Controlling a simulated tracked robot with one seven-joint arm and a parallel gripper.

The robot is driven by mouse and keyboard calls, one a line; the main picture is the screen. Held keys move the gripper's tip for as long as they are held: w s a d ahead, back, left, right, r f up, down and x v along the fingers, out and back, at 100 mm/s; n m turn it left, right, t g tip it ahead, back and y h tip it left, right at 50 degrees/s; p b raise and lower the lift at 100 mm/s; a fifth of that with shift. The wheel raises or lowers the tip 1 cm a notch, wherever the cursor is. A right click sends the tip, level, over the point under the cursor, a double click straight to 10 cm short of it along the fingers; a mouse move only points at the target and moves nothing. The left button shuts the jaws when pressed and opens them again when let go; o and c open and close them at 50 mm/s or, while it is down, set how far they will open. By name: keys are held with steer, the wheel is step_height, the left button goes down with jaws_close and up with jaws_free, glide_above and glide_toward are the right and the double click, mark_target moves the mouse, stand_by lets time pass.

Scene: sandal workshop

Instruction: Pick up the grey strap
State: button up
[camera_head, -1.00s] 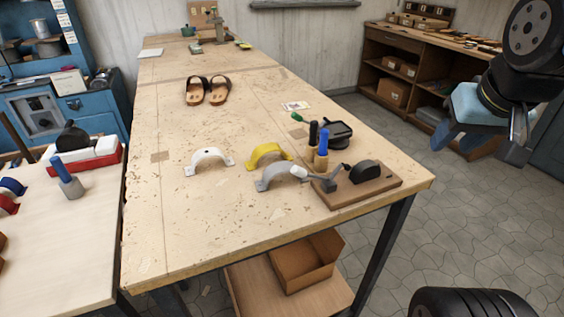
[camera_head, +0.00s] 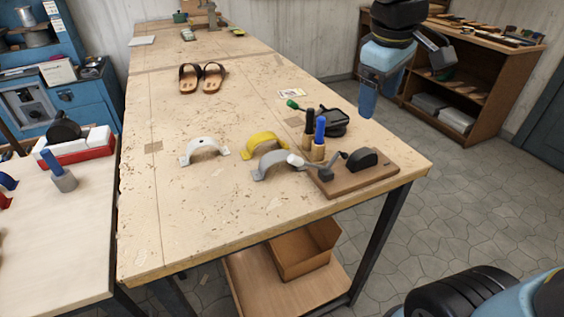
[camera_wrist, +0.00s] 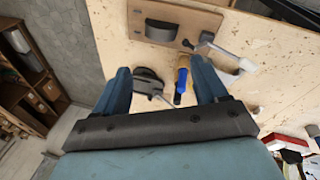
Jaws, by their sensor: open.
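The grey strap (camera_head: 272,163) is an arched band standing on the workbench, in front of the yellow strap (camera_head: 264,143). Its right end lies close to the pale knob of a crank; I cannot tell if they touch. A white strap (camera_head: 204,148) stands to the left. My gripper (camera_head: 380,92) is open and empty, raised at the right, beyond the bench's right edge and well apart from the grey strap. In the wrist view my open gripper (camera_wrist: 160,76) shows two blue fingers. I cannot clearly make out the grey strap there.
A wooden board (camera_head: 375,178) with a black wheel and crank sits right of the straps. Sandals (camera_head: 202,77) lie farther back. The bench's front left is clear.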

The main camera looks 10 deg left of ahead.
steer(key=w+a+f+n+h, duration=0.25)
steer(key=a+n, duration=0.45)
steer(key=a, duration=0.6)
steer(key=n, duration=0.6)
glide_toward(278, 155)
steer(key=shift+g+h, duration=0.3)
steer(key=shift+h, duration=0.15)
steer(key=f, duration=0.1)
steer(key=w+f, duration=0.1)
steer(key=f, duration=0.2)
steer(key=shift+w+d+f, duration=0.1)
steer(key=shift+w+f, duration=0.25)
steer(key=shift+w, duration=0.05)
steer(key=shift+s+d+x, duration=0.1)
steer(key=shift+d+x, duration=0.05)
steer(key=shift+x, duration=1.3)
steer(key=shift+s+d+x, duration=0.15)
steer(key=shift+d+x, duration=0.05)
steer(key=shift+x, duration=1.25)
steer(key=shift+r, duration=0.15)
steer(key=shift+c, duration=0.3)
steer(key=c, duration=1)
steer(key=shift+o, duration=0.2)
